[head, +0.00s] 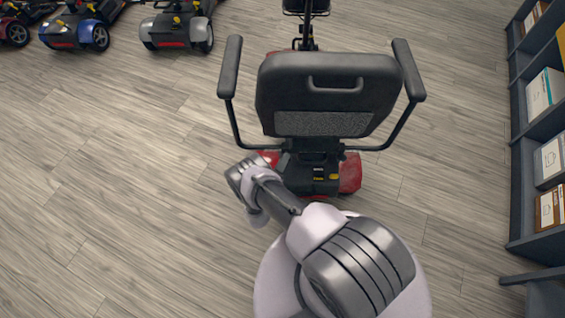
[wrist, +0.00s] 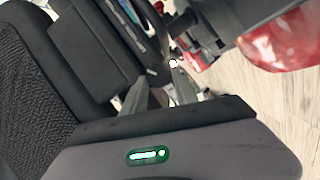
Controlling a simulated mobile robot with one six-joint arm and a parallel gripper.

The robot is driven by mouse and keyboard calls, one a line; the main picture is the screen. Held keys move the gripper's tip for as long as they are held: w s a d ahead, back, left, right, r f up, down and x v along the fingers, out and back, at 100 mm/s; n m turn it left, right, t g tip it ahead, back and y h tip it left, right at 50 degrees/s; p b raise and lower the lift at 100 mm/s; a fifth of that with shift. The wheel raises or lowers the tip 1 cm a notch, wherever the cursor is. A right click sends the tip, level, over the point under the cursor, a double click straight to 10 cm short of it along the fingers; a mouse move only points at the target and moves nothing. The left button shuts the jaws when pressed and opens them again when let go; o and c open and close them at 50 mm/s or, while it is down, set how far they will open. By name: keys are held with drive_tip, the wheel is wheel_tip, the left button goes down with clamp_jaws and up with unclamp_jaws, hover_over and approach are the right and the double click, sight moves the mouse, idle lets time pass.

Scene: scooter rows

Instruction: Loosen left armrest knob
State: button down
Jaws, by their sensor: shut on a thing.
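A red mobility scooter (head: 348,172) stands ahead of me, its black seat (head: 328,92) seen from behind. Its left armrest (head: 230,68) stands up on a bent black tube (head: 236,125) at the seat's left side. In the wrist view my gripper (wrist: 162,80) has its two grey fingers reaching in under the seat, shut on the left armrest knob. The knob is small, dark and mostly hidden between the fingertips. In the head view my own arm covers the knob area, and my fingers cannot be made out.
The right armrest (head: 408,70) is on the other side. A shelf with boxes (head: 547,95) runs along the right edge. A blue scooter (head: 75,32) and a grey scooter (head: 178,25) stand at the back left. The wooden floor on the left is clear.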

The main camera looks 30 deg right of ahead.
idle(0.5)
drive_tip(key=c, duration=1)
unclamp_jaws()
drive_tip(key=shift+o, duration=0.2)
drive_tip(key=p+v, duration=0.3)
drive_tip(key=v, duration=1.4)
drive_tip(key=shift+a, duration=0.15)
drive_tip(key=shift+s, duration=0.15)
